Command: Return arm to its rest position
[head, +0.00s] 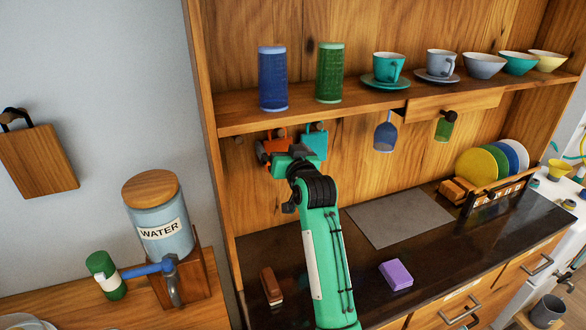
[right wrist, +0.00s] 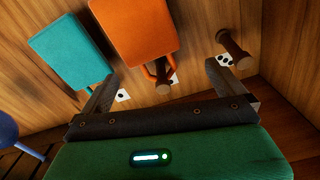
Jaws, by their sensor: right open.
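My right arm (head: 322,255) is green and reaches up from the counter to the back wall under the shelf. My right gripper (head: 290,155) is at the hanging pegs, in front of an orange hanging item (head: 275,144) and beside a teal one (head: 315,145). In the right wrist view the gripper's fingers (right wrist: 162,78) are spread apart with nothing clamped. The orange item (right wrist: 136,32) hangs by a loop on a wooden peg, and the teal item (right wrist: 70,50) hangs to its left. My left gripper is not in view.
The shelf (head: 350,112) above carries blue and green tumblers, cups and bowls. A grey mat (head: 400,217), brown block (head: 271,285) and purple block (head: 396,275) lie on the counter. An empty peg (right wrist: 234,48) is nearby.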

